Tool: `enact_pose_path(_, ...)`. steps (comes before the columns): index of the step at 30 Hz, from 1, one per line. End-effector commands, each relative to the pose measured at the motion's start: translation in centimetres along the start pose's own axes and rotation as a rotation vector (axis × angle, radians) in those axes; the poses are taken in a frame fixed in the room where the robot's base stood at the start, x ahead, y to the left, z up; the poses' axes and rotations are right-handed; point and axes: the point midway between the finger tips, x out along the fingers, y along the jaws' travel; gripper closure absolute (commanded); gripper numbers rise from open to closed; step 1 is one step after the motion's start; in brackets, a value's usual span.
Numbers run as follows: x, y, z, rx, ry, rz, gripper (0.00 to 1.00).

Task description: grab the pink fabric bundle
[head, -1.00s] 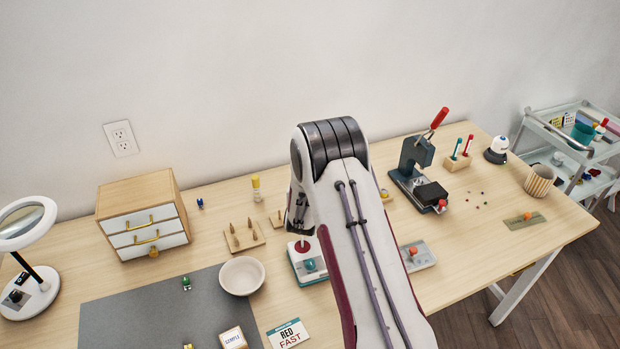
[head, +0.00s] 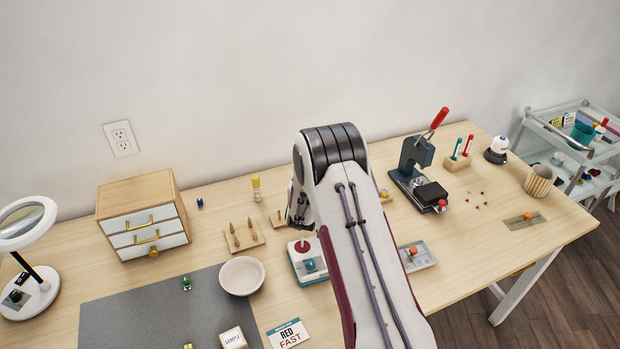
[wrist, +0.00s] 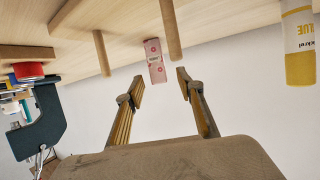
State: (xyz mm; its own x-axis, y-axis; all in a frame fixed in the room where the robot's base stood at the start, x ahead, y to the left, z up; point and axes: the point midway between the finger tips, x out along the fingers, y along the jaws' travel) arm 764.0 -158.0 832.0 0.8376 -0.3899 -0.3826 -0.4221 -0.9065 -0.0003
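The pink fabric bundle (wrist: 155,60) is a small, pink patterned block in the upper middle of the wrist view, standing out from the wooden tabletop. I cannot make it out in the head view, where my arm covers part of the table. My gripper (wrist: 160,89) is open, with its two fingers well apart and nothing between them. In the wrist view the bundle lies just beyond the fingertips, roughly lined up with the gap between them. I see no contact.
Wooden pegs stand close to the bundle, one (wrist: 171,30) to its right and another (wrist: 102,52) to its left. A yellow glue stick (wrist: 299,48) is at the right. A red-topped press (wrist: 30,70) is at the left. A white bowl (head: 242,276) sits left of my arm.

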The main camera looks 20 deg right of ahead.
Motion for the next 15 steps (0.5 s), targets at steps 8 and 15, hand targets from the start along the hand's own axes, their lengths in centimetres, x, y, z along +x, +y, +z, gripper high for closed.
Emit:
enact_pose_path(8,1.7,0.1,0.0,0.0,0.0,0.0,0.62)
enact_pose_path(15,3.6,0.2,0.0,0.0,0.0,0.001,0.62)
